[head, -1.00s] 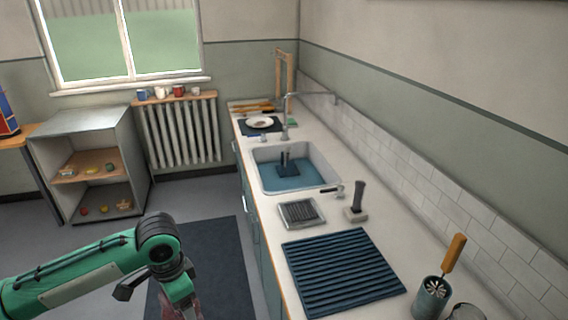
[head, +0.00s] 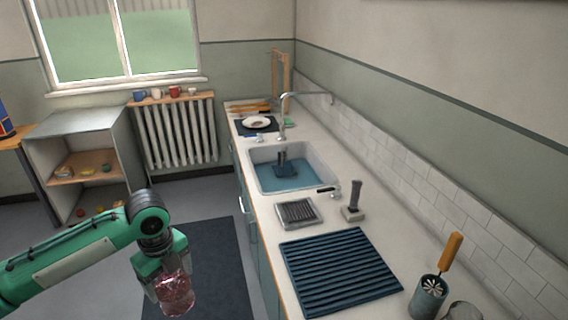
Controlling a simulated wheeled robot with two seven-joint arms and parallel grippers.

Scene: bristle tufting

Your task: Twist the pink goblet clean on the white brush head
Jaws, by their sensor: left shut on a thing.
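My left gripper (head: 168,276) is shut on the pink goblet (head: 177,296), a clear pink glass, above the dark floor mat, left of the counter. The fingers hide part of the goblet. In the sink (head: 312,163), a dark blue block with dark upright posts (head: 284,164) stands in blue water. A white-bristled brush head (head: 431,284) shows at the mouth of a teal cup (head: 426,301), below an orange handle. I cannot tell whether this is the task's brush head. My right gripper is not in view.
On the counter are a ribbed blue mat (head: 340,270), a small grey ribbed tray (head: 297,212) and a dark upright brush-like tool on a pale base (head: 353,201). A tap (head: 283,118) rises behind the sink. The ribbed mat is empty.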

